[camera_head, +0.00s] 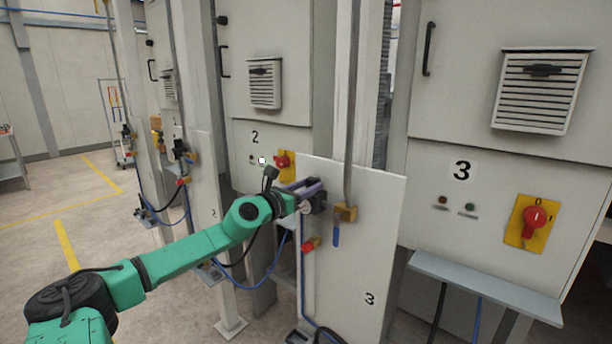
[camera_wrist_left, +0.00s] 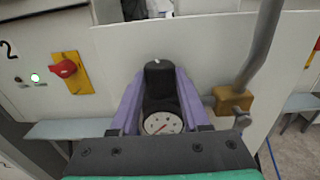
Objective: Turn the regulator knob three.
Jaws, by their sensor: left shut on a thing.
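The regulator on the panel marked 3 (camera_head: 370,299) has a black upright knob (camera_wrist_left: 158,78) and a round white dial gauge (camera_wrist_left: 162,123) with a red needle, both clear in the left wrist view. My left gripper (camera_head: 311,191) reaches the panel's upper left part. Its two purple fingers (camera_wrist_left: 157,88) stand on either side of the black knob and are shut on it. In the head view the gripper and arm hide much of the regulator. My right gripper is in neither view.
A brass valve fitting (camera_head: 345,213) with a blue handle and a vertical grey pipe (camera_head: 352,110) stand just right of the regulator. A cabinet with a red rotary switch (camera_head: 535,217) and a grey shelf (camera_head: 485,287) are at right. A red switch (camera_wrist_left: 64,69) is near label 2.

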